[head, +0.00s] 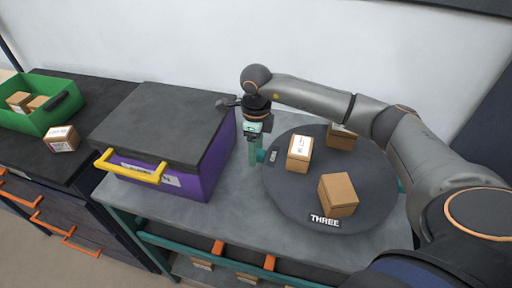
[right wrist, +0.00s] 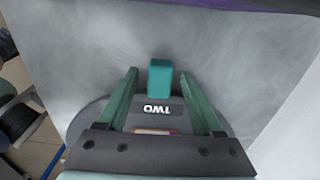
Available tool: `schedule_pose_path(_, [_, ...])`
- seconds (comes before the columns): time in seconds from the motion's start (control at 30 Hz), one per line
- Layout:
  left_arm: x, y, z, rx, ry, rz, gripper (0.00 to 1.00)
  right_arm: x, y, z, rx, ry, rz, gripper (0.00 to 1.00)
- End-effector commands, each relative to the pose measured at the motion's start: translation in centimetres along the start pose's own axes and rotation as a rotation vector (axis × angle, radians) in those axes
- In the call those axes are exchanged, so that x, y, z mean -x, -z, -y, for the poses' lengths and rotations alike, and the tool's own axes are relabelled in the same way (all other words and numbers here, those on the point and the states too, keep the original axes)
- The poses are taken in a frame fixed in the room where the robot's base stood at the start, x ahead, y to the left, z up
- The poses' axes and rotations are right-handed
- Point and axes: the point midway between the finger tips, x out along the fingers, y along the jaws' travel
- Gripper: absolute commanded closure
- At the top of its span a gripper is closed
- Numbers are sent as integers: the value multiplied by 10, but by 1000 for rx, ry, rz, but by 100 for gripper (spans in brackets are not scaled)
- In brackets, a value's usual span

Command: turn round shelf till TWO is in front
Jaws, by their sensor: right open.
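The dark round shelf (head: 290,205) stands on the grey table, with the word THREE (head: 325,220) on its front edge. The word TWO (right wrist: 157,109) shows upside down in the right wrist view, on the shelf's left side in the head view. A teal handle block (right wrist: 160,78) sticks out from the rim beside TWO. My right gripper (head: 254,152) points down at the shelf's left rim. Its fingers are open, one on each side of the teal block, with gaps showing. My left gripper is not in view.
Several cardboard boxes stand on the shelf, one near THREE (head: 338,194). A purple case (head: 215,160) with a dark lid and yellow handle stands close left of my right gripper. A green bin (head: 40,118) and a small box (head: 62,139) are farther left.

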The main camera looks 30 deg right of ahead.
Motion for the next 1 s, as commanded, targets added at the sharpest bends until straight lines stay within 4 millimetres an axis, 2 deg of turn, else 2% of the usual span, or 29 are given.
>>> schedule_pose_path(0.2, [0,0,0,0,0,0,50,0,0,0,0,0,0,34])
schedule_pose_path(0.8, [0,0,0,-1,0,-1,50,0,0,0,0,0,0,100])
schedule_pose_path(1.0, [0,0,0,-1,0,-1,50,0,0,0,0,0,0,100])
